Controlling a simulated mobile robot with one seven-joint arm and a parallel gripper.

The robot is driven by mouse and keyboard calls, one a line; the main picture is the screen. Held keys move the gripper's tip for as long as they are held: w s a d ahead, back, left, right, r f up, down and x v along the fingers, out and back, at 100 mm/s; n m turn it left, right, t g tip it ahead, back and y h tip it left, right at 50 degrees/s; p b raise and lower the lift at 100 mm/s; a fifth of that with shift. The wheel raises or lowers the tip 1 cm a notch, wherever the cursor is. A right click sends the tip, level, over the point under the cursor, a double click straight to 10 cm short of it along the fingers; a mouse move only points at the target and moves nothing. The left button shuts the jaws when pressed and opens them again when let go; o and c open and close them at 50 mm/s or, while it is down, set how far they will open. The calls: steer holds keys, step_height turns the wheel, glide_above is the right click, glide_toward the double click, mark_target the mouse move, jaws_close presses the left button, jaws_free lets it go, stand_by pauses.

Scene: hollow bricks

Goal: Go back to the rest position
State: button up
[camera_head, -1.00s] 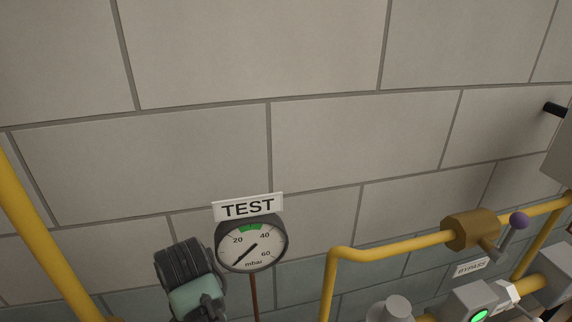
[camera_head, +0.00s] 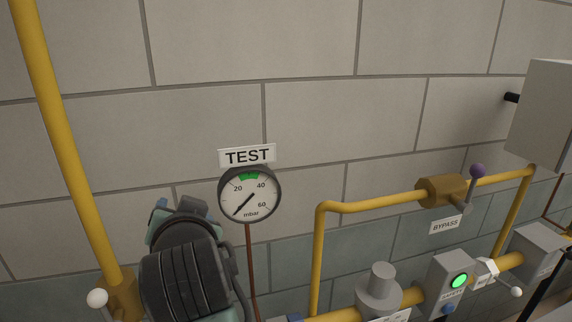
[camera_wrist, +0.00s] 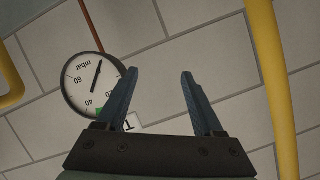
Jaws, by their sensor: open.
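My gripper (camera_wrist: 158,88) is in the wrist view with its two dark blue fingers apart and nothing between them. In the head view my arm rises at the lower left centre, and its fingers are hidden there. The round test gauge (camera_head: 250,194) hangs on the wall just right of my arm, under a white TEST label (camera_head: 247,156). Its face has a green band at the top. The gauge also shows in the wrist view (camera_wrist: 92,84), turned over, left of the fingers and partly behind the left one.
A yellow pipe (camera_head: 62,140) runs down the wall left of my arm, with a white-knobbed valve (camera_head: 97,298) low on it. A yellow bypass pipe (camera_head: 375,203) with a purple-knobbed valve (camera_head: 440,190) is at right. A grey box (camera_head: 545,115) stands far right. The upper wall is clear.

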steer(key=s+d+r+t+h+b, duration=0.2)
steer(key=s+d+r+t, duration=0.5)
steer(key=r, duration=0.4)
steer(key=s+d+r+n+t+h+b, duration=0.1)
steer(key=s+d+r+t+h+b, duration=0.2)
steer(key=s+d+r+t, duration=0.4)
steer(key=s+d+r, duration=0.1)
steer(key=s+r, duration=0.2)
steer(key=r, duration=0.1)
steer(key=shift+s+d+b, duration=0.25)
steer(key=shift+d+b, duration=0.05)
steer(key=shift+d, duration=0.1)
